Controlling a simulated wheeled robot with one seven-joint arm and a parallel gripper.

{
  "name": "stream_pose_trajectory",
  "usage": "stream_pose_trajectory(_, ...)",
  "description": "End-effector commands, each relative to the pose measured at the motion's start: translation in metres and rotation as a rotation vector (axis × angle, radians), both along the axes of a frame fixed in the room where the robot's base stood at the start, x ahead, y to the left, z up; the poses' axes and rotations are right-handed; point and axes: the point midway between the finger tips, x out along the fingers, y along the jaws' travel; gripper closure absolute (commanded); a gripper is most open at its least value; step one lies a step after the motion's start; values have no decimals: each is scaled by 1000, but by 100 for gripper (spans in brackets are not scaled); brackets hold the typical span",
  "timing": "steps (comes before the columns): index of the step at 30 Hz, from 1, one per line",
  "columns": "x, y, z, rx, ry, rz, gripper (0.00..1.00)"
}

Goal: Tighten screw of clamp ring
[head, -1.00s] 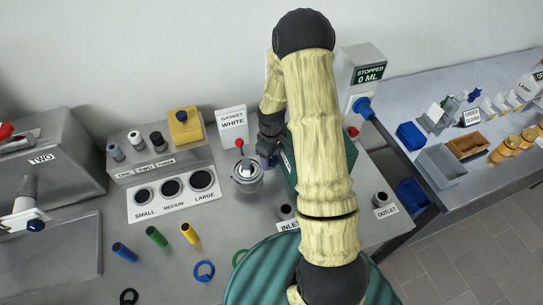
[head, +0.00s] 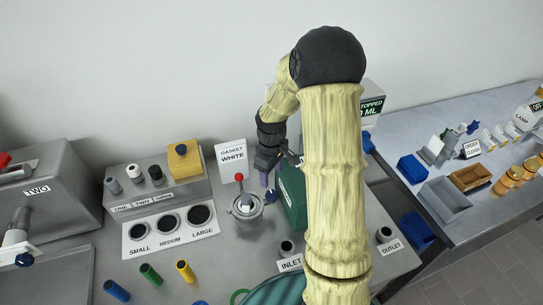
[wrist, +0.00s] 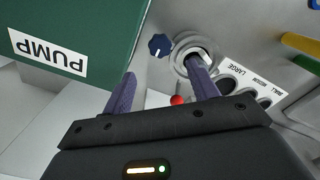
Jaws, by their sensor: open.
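The clamp ring (head: 247,206) is a round metal ring on the bench, left of the green pump (head: 292,196). In the wrist view the ring (wrist: 180,64) lies partly behind one finger. Its screw has a dark blue lobed knob (wrist: 159,46), at the ring's side toward the pump; the knob (head: 270,196) is small in the head view. My gripper (wrist: 162,72) is open and empty, its purple fingers pointing toward the ring. The knob appears between the fingertips, beyond them, with no contact visible. In the head view my gripper (head: 267,178) is above the ring's right side.
A red ball (head: 239,178) stands close behind the ring. The gasket sign (head: 232,155) is behind it, and the size panel (head: 170,226) is to its left. The pump leaves little room on the right. Several coloured cylinders (head: 150,273) stand in front left.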

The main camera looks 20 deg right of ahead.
Motion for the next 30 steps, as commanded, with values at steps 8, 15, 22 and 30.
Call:
stream_pose_trajectory(8, 1, 0, 54, -1, -6, -2, 41)
stream_pose_trajectory(15, 0, 0, 77, 0, -2, -1, 41)
stream_pose_trajectory(22, 0, 0, 78, 1, -1, -1, 41)
stream_pose_trajectory(30, 0, 1, 78, 0, -1, -3, 41)
